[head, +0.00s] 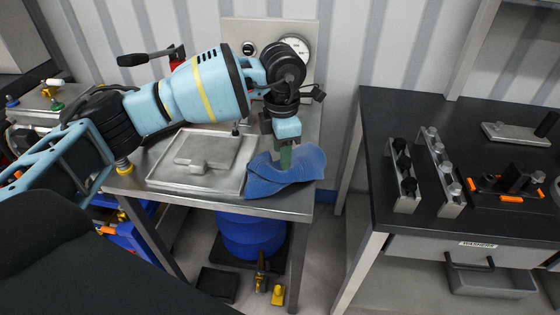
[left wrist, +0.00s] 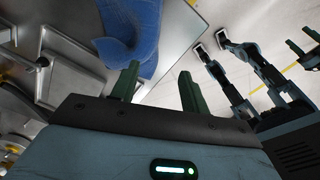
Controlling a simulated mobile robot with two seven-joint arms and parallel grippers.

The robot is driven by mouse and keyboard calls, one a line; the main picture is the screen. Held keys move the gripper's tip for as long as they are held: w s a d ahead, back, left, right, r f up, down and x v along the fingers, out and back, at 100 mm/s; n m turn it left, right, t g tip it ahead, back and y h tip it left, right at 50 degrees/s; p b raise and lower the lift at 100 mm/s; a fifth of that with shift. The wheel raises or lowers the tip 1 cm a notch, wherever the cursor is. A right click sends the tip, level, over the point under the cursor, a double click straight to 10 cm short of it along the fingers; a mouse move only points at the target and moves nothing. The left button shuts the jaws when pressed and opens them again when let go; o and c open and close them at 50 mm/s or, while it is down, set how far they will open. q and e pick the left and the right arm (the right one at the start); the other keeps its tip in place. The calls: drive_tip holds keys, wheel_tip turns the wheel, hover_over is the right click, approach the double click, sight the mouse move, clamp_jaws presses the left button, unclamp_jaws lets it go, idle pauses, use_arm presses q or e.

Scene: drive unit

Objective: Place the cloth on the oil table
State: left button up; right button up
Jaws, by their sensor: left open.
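The cloth (head: 285,172) is blue and crumpled. It lies at the front right corner of the steel oil table (head: 299,203), beside the shallow metal tray and partly over the table's edge. The cloth also shows at the top of the left wrist view (left wrist: 140,35). My left gripper (head: 284,157) points down at the cloth, with its green fingers in front of or against it. In the left wrist view the fingers (left wrist: 157,88) stand apart with nothing between them. The cloth is just beyond one finger; whether it touches is unclear.
The metal tray (head: 170,184) with a raised plate takes up much of the oil table. A gauge panel (head: 312,60) stands behind it. A blue drum (head: 250,236) is below. A dark workbench (head: 420,222) with metal fixtures stands to the right, across a gap.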

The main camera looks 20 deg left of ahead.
use_arm(q)
drive_tip(key=shift+f, duration=0.25)
drive_tip(key=shift+c, duration=0.4)
drive_tip(key=shift+w+a+f, duration=0.15)
drive_tip(key=shift+w+a, duration=0.05)
drive_tip(key=shift+a, duration=0.15)
drive_tip(key=c, duration=0.5)
drive_tip(key=a, duration=0.1)
drive_tip(key=w+a+f, duration=0.1)
drive_tip(key=w+a, duration=0.1)
drive_tip(key=shift+f, duration=0.25)
clamp_jaws()
drive_tip(key=shift+w+a+f, duration=0.1)
drive_tip(key=shift+w+f, duration=0.05)
drive_tip(key=shift+f, duration=0.6)
drive_tip(key=shift+w+a+f, duration=0.1)
drive_tip(key=shift+f, duration=0.65)
use_arm(e)
drive_tip(key=shift+s+f, duration=0.15)
use_arm(q)
drive_tip(key=shift+f+b, duration=0.75)
drive_tip(key=shift+f, duration=2.15)
use_arm(e)
drive_tip(key=shift+s+f+g, duration=0.3)
drive_tip(key=shift+s+f, duration=0.55)
drive_tip(key=shift+f, duration=0.2)
use_arm(q)
drive_tip(key=shift+r, duration=0.15)
